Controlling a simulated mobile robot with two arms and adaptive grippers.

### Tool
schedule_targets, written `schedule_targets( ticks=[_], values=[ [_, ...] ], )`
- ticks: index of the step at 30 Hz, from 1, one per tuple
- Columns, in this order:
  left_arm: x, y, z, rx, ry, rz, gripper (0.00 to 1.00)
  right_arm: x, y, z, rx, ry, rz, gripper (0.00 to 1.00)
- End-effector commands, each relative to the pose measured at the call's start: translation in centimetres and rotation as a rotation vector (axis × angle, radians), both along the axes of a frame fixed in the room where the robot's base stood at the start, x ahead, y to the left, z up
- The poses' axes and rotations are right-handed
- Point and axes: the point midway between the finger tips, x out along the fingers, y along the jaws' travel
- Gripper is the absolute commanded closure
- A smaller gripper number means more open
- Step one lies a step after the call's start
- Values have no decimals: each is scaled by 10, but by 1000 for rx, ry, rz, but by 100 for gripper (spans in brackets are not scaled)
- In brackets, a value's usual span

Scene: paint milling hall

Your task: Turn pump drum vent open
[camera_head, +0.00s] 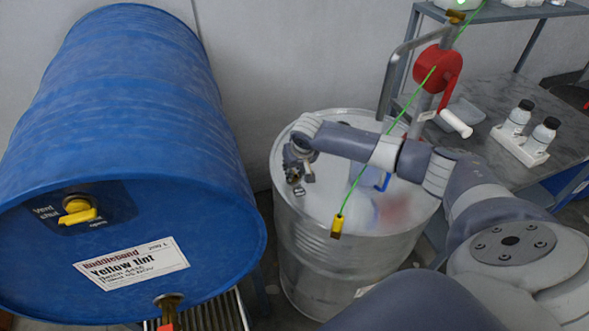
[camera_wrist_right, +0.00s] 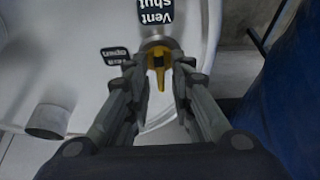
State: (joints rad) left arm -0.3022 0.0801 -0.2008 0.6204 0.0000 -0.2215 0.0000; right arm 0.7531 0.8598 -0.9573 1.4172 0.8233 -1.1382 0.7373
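The pump drum (camera_head: 330,262) is a pale metal drum standing upright at centre. Its yellow vent handle (camera_wrist_right: 158,62) shows in the right wrist view, with a "Vent shut" label (camera_wrist_right: 155,12) above and a smaller label (camera_wrist_right: 115,55), apparently "open", to its left. The narrow yellow part runs down the picture. My right gripper (camera_head: 299,172) is over the left part of the drum top and hides the vent in the head view. In the wrist view its fingers (camera_wrist_right: 157,78) stand apart on both sides of the handle, with gaps visible. My left gripper is not in view.
A big blue drum (camera_head: 130,110) lies at left with its own yellow vent handle (camera_head: 78,212). A green cable (camera_head: 385,135) ends in a yellow clip (camera_head: 336,227) at the drum rim. A table (camera_head: 560,110) holds bottles.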

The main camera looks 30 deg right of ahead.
Motion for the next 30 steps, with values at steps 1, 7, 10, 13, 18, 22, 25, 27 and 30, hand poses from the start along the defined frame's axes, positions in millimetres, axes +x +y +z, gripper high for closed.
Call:
schedule_targets(
  ticks=[1,7,10,13,18,22,25,27,30],
  values=[
    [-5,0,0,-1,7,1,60,0,0,0,0,0,0,97],
    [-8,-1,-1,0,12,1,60,0,0,0,0,0,0,100],
    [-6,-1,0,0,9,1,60,0,0,1,0,0,2,100],
    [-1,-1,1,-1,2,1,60,0,0,1,1,1,16,100],
    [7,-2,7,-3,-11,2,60,-1,-1,2,1,1,76,100],
    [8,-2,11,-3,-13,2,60,-1,-2,2,2,2,158,100],
    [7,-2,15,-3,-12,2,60,-1,-3,2,3,0,239,100],
    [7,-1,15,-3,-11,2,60,-1,-4,1,3,0,302,100],
    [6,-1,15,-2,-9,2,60,0,-4,0,4,0,397,100]
  ],
)
